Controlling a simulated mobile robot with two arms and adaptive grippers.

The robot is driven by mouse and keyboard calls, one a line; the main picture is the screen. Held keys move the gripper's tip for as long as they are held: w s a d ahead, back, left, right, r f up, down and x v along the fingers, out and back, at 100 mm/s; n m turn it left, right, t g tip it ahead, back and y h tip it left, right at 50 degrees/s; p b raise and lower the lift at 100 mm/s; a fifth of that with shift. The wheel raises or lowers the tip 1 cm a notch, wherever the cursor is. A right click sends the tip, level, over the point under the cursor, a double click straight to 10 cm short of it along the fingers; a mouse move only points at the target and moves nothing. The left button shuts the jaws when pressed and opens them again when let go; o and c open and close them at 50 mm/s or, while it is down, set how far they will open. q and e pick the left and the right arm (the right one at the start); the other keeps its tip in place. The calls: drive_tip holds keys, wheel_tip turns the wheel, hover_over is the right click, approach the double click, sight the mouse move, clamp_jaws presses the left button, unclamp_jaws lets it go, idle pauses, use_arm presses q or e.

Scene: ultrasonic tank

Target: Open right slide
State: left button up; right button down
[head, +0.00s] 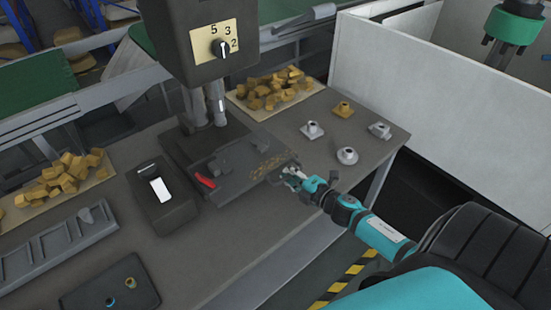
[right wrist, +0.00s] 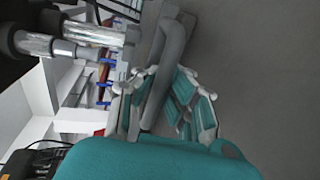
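A dark machine with a numbered knob plate (head: 215,40) stands on the table in the head view. At its base is a dark slide block (head: 232,172) with a red lever (head: 204,181) on its left part. My right gripper (head: 292,178) is at the right end of this block. In the right wrist view a grey bar-like handle (right wrist: 163,75) runs between the fingers of my right gripper (right wrist: 165,78). The fingertips appear to touch it on both sides. The gripper hides the handle in the head view. My left gripper is not in view.
Several small fittings, one a grey one (head: 347,155), stand on the table behind my right gripper. Yellow blocks (head: 272,92) lie on a tray at the back. A dark box (head: 160,193) stands left of the slide block. A white partition (head: 430,80) rises at right.

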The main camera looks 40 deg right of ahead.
drive_tip(key=v, duration=0.3)
drive_tip(key=f+v, duration=0.1)
drive_tip(key=v, duration=0.2)
drive_tip(key=f+v, duration=0.1)
drive_tip(key=v, duration=0.2)
drive_tip(key=shift+s+r, duration=0.15)
drive_tip(key=shift+s, duration=0.15)
drive_tip(key=c, duration=1.3)
unclamp_jaws()
drive_tip(key=shift+w, duration=0.2)
drive_tip(key=shift+s, duration=0.1)
drive_tip(key=v, duration=1.2)
drive_tip(key=shift+a, duration=0.1)
